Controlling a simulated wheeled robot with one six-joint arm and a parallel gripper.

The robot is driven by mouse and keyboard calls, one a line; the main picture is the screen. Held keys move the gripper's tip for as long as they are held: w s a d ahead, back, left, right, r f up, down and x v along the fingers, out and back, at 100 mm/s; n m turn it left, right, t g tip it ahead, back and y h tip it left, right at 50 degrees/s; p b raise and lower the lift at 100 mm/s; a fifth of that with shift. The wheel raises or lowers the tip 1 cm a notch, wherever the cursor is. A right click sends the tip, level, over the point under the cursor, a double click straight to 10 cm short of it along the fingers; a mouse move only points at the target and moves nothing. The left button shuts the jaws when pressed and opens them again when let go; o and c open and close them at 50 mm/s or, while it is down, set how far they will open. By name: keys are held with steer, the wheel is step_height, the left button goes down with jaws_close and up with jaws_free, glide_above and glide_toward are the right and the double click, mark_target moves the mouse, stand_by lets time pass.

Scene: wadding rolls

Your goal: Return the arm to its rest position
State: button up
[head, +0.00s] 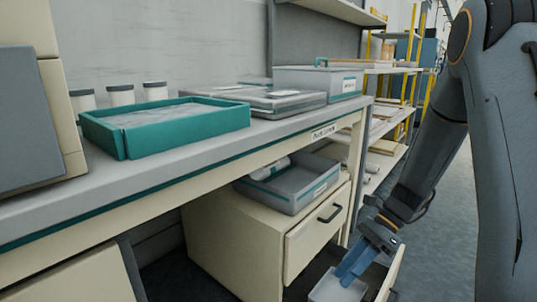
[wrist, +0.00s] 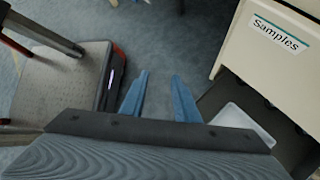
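My arm (head: 433,150) reaches down at the right of the head view. My gripper (head: 352,268) has blue fingers and appears near an open lower drawer in that view. In the wrist view my gripper (wrist: 160,78) has its two fingers apart, with only grey floor between them. It holds nothing. A pale tray (head: 335,288) lies in the dark open drawer, partly hidden by the gripper. The tray also shows in the wrist view (wrist: 243,120), right of the fingers and apart from them.
The drawer's cream front (head: 392,274) sticks out beside the gripper. A cream cabinet (head: 235,235) with a grey bin (head: 290,190) on it stands under the workbench (head: 215,150). A teal tray (head: 165,140) lies on the bench. A "Samples" label (wrist: 277,35) marks a cream front. Floor (wrist: 158,45) is clear below the fingers.

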steer(key=s+a+r+n+h, duration=0.2)
steer(key=s+a+r+n, duration=0.25)
steer(key=a+n, duration=0.2)
steer(key=s+a+r+n+h, duration=0.3)
steer(key=s+a+r+n, duration=0.15)
steer(key=a, duration=0.35)
steer(key=s+a+r+n+t, duration=0.1)
steer(key=s+a+r+n, duration=0.1)
steer(key=s+n, duration=0.3)
steer(key=s+a+r+n+t+h, duration=0.1)
steer(key=s+a+r+n, duration=0.2)
steer(key=s+n, duration=0.2)
steer(key=s+a+r+n+t, duration=0.1)
steer(key=s+a+r+n, duration=0.1)
steer(key=s+n, duration=0.3)
steer(key=d+r+m+p, duration=0.2)
steer(key=d+r+p, duration=0.4)
steer(key=r+p, duration=0.3)
steer(key=d+r+m+h+p, duration=0.1)
steer(key=d+r+p, duration=0.6)
steer(key=p, duration=0.9)
steer(key=d+r+m+h+p, duration=0.1)
steer(key=d+r+m+p, duration=0.2)
steer(key=d+r+p, duration=0.4)
step_height(320, 180, up, 6)
steer(key=p, duration=0.6)
steer(key=shift+d+f+m, duration=0.15)
steer(key=shift+d+m, duration=0.05)
steer(key=shift+m, duration=0.2)
